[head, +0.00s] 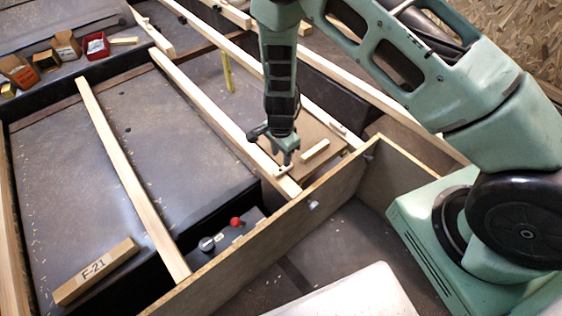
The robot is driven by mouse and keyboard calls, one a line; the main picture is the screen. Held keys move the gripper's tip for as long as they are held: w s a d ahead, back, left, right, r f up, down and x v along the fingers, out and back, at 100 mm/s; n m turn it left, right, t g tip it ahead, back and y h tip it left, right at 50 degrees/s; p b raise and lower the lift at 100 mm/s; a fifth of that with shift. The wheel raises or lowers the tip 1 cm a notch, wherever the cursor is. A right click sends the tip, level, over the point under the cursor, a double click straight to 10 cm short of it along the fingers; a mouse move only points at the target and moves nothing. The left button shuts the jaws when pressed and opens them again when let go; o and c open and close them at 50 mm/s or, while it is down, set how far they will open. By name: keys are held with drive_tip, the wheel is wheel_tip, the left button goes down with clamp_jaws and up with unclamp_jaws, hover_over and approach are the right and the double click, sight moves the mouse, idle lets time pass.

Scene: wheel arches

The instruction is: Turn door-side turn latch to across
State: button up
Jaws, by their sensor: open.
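My gripper (284,160) is open and points down at the near end of a pale wooden beam, beside a brown panel (292,140). A small pale turn piece (284,171), which looks like a turn latch, sits right below the fingertips on the beam. The fingers partly hide it, and I cannot tell whether they touch it or its exact angle. Another small pale piece (337,128) lies along the beam at the panel's far right side. I cannot tell from this view which is door-side. A pale wooden bar (315,151) sits on the panel.
A long wooden board (265,230) stands on edge in front. A dark box with a red knob (236,221) and a grey knob (207,244) sits behind it. A block marked F-21 (95,272) lies at left. Small open boxes (66,45) stand at the back left.

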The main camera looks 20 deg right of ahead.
wheel_tip(320, 180, up, 10)
drive_tip(key=p, duration=0.1)
drive_tip(key=shift+r+p, duration=0.25)
drive_tip(key=shift+p, duration=0.1)
drive_tip(key=s+a+r+n+g+y, duration=0.1)
drive_tip(key=s+a+r+n, duration=0.45)
drive_tip(key=r, duration=0.25)
drive_tip(key=s+a+r+n+y, duration=0.1)
drive_tip(key=s+a+r+n, duration=0.35)
drive_tip(key=s+r, duration=0.3)
drive_tip(key=s+d+r+n+t+h, duration=0.1)
drive_tip(key=s+d+r+n, duration=0.1)
drive_tip(key=s+r+n, duration=0.4)
drive_tip(key=s+d+r+n, duration=0.2)
drive_tip(key=s+r+n, duration=0.1)
drive_tip(key=s+n, duration=0.45)
wheel_tip(320, 180, up, 14)
drive_tip(key=m+p, duration=0.1)
drive_tip(key=p, duration=1.2)
drive_tip(key=shift+a+p, duration=0.25)
drive_tip(key=shift+p, duration=0.15)
drive_tip(key=shift+f, duration=0.15)
